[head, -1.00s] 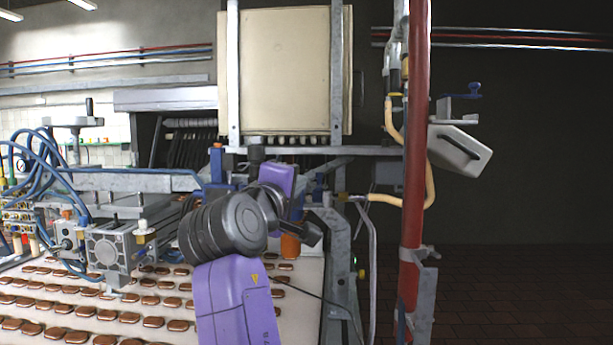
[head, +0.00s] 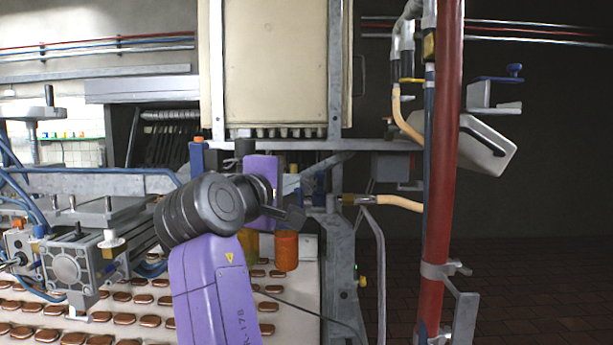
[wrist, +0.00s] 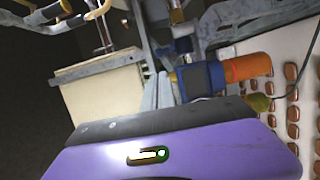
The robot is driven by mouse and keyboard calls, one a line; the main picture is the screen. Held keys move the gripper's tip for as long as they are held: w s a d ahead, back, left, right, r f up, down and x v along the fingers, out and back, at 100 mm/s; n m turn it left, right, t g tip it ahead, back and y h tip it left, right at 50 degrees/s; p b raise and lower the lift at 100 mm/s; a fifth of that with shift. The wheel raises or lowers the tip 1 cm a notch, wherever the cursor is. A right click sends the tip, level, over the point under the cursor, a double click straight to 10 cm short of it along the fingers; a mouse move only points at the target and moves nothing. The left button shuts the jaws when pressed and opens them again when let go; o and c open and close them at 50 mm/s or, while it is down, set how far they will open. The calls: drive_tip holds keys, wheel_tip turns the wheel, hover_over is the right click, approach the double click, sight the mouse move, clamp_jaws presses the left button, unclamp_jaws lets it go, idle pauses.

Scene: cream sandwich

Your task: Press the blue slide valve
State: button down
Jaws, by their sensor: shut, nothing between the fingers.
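Small blue parts (head: 305,198) sit on the machine frame beside a brass hose fitting (head: 347,199). I cannot tell for sure whether they are the blue slide valve. In the wrist view a blue block (wrist: 200,79) joins an orange cylinder (wrist: 248,67), and a smaller blue part (wrist: 184,33) sits above it. My gripper (head: 291,215) is dark grey, small in the head view and shut with nothing in it. In the picture it is just left of the blue parts; any contact is not clear. Its fingertips do not show clearly in the wrist view.
The orange cylinder (head: 286,250) stands below my gripper, over the conveyor (head: 303,300) with biscuits. A red pipe (head: 446,170) stands at the right. A blue-handled bracket (head: 497,90) is beyond it. A large cream cabinet (head: 275,65) is above. The far right looks clear.

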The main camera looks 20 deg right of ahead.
sight(321, 188)
drive_tip(key=shift+w, duration=0.1)
drive_tip(key=p+x, duration=0.2)
drive_tip(key=x, duration=0.8)
drive_tip(key=shift+s+d+p, duration=0.3)
drive_tip(key=shift+d+p, duration=0.05)
drive_tip(key=shift+d, duration=0.4)
drive_tip(key=shift+s+d+p, duration=0.3)
drive_tip(key=shift+d+p, duration=0.05)
drive_tip(key=shift+d, duration=0.4)
drive_tip(key=shift+a, duration=0.1)
drive_tip(key=b+v, duration=0.1)
drive_tip(key=v, duration=0.6)
drive_tip(key=shift+s+a+b, duration=0.2)
drive_tip(key=shift+s+b, duration=0.1)
drive_tip(key=shift+b, duration=0.1)
